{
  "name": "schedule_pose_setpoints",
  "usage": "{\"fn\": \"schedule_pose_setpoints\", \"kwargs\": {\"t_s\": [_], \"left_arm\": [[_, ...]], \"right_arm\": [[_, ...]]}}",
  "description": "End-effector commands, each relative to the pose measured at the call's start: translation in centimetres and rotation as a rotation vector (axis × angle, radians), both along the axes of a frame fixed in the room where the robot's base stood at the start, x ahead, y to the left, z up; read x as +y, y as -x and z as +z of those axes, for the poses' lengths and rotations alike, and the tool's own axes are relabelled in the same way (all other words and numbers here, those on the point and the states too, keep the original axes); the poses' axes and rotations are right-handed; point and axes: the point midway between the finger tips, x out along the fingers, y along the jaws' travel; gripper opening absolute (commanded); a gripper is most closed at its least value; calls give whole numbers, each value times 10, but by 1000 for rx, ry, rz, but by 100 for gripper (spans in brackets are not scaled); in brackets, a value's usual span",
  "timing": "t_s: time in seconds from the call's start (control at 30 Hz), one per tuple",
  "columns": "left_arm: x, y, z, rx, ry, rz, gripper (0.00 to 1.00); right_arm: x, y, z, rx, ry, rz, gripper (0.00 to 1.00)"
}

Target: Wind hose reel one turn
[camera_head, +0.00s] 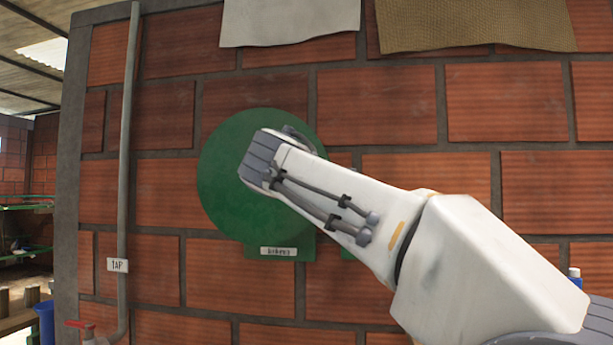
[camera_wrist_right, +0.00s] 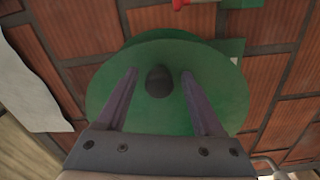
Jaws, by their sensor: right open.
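The hose reel shows as a green round disc (camera_head: 222,185) on the brick wall in the head view, with a small label (camera_head: 278,251) below it. My right arm covers much of its right side, and my right gripper's fingers are hidden there. In the right wrist view the green disc (camera_wrist_right: 110,98) fills the middle, and a dark rounded knob (camera_wrist_right: 158,86) stands out from it. My right gripper (camera_wrist_right: 160,74) is open, with one finger on each side of the knob and a visible gap to each. My left gripper is in neither view.
A grey pipe (camera_head: 126,150) with a TAP sign (camera_head: 117,265) runs down the wall at left, with a red-handled tap (camera_head: 80,325) low down. Two cloth sheets (camera_head: 290,20) (camera_head: 476,24) hang above. A blue container (camera_head: 44,322) stands at lower left.

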Motion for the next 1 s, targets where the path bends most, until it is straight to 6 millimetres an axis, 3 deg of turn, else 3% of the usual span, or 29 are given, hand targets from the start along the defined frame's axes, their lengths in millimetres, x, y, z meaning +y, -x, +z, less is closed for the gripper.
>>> {"fn": "schedule_pose_setpoints", "kwargs": {"t_s": [0.53,0.7,1.0], "left_arm": [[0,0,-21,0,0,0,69],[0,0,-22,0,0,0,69],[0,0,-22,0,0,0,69]], "right_arm": [[22,88,-1,-1,-1,4,69],[25,99,-1,1,0,2,69],[24,100,-1,2,1,0,69]]}}
